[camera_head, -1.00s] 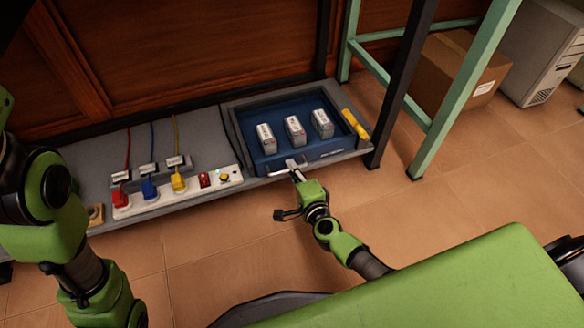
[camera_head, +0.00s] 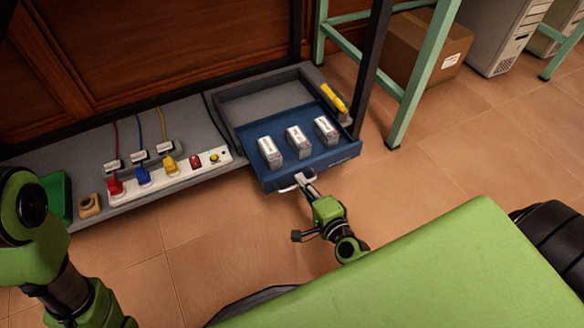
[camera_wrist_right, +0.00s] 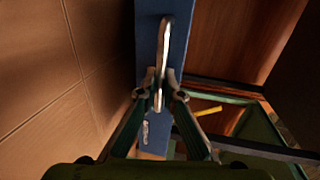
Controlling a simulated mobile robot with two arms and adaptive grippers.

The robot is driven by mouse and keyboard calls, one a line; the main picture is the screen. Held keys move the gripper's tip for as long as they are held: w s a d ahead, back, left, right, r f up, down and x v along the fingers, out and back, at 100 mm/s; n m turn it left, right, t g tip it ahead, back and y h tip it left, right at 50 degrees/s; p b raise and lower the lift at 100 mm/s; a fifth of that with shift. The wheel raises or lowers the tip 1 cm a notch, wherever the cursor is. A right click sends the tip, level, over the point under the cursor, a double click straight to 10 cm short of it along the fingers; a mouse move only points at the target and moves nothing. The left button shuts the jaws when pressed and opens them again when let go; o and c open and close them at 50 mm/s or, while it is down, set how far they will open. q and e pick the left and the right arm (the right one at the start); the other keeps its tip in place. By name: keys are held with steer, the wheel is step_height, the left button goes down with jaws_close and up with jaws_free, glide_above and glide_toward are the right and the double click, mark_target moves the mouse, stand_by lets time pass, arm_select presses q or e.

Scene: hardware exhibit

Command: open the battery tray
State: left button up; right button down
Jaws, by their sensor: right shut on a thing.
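The blue battery tray (camera_head: 262,135) is slid partway out of its grey housing (camera_head: 268,90) and juts past the shelf's front edge. Three white-grey batteries (camera_head: 298,142) stand upright in a row in it. A pale bar handle (camera_head: 287,186) is on its front. My right gripper (camera_head: 303,179) is shut on the handle; the right wrist view shows the fingers (camera_wrist_right: 160,95) on either side of the handle (camera_wrist_right: 163,45) against the blue front. My left arm shows at the left, but its gripper is out of view.
A white power strip (camera_head: 170,176) with red, blue and yellow plugs lies on the shelf left of the tray. A yellow tool (camera_head: 334,98) lies to the right of the housing. A dark post and a green frame leg (camera_head: 424,75) stand at right. The floor (camera_head: 440,160) in front is clear.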

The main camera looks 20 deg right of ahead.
steer(key=shift+f+v, duration=0.2)
steer(key=shift+v, duration=0.75)
steer(key=shift+f+v, duration=0.2)
steer(key=shift+v, duration=0.75)
steer(key=shift+f+v, duration=0.2)
steer(key=shift+v, duration=0.75)
steer(key=shift+s, duration=0.1)
steer(key=c, duration=2.5)
jaws_free()
